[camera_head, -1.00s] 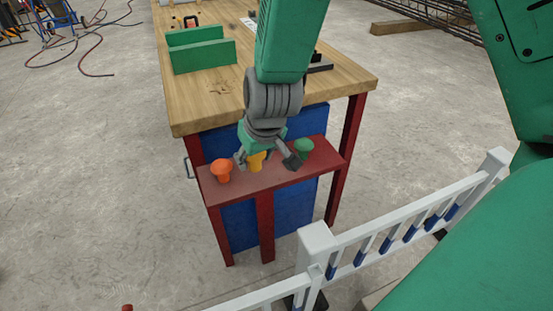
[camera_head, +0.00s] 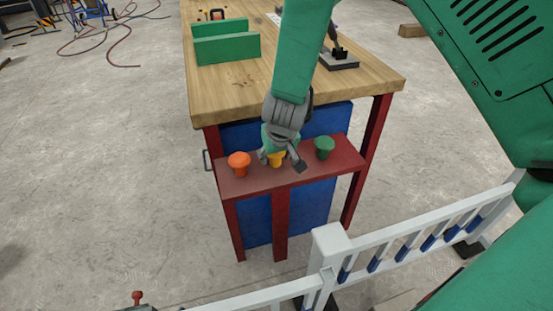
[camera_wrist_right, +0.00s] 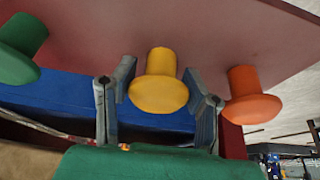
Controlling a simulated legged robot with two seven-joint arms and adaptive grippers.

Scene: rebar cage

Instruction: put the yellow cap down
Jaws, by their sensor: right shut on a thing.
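The yellow cap (camera_head: 277,159) is mushroom-shaped and sits over the red shelf (camera_head: 240,185), between an orange cap (camera_head: 238,162) and a green cap (camera_head: 324,147). My right gripper (camera_head: 281,161) is shut on the yellow cap, with one finger on each side. In the right wrist view the yellow cap (camera_wrist_right: 158,82) is between the two fingers (camera_wrist_right: 160,92), its stem toward the shelf (camera_wrist_right: 215,35). Whether the stem touches the shelf is hard to tell. The green cap (camera_wrist_right: 20,48) and orange cap (camera_wrist_right: 250,97) stand on either side. My left gripper is not in view.
A wooden-topped workbench (camera_head: 290,95) rises behind the shelf, holding a green angled piece (camera_head: 225,45) and a dark fixture (camera_head: 338,58). A white railing (camera_head: 400,240) runs in front. Little room lies between the caps.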

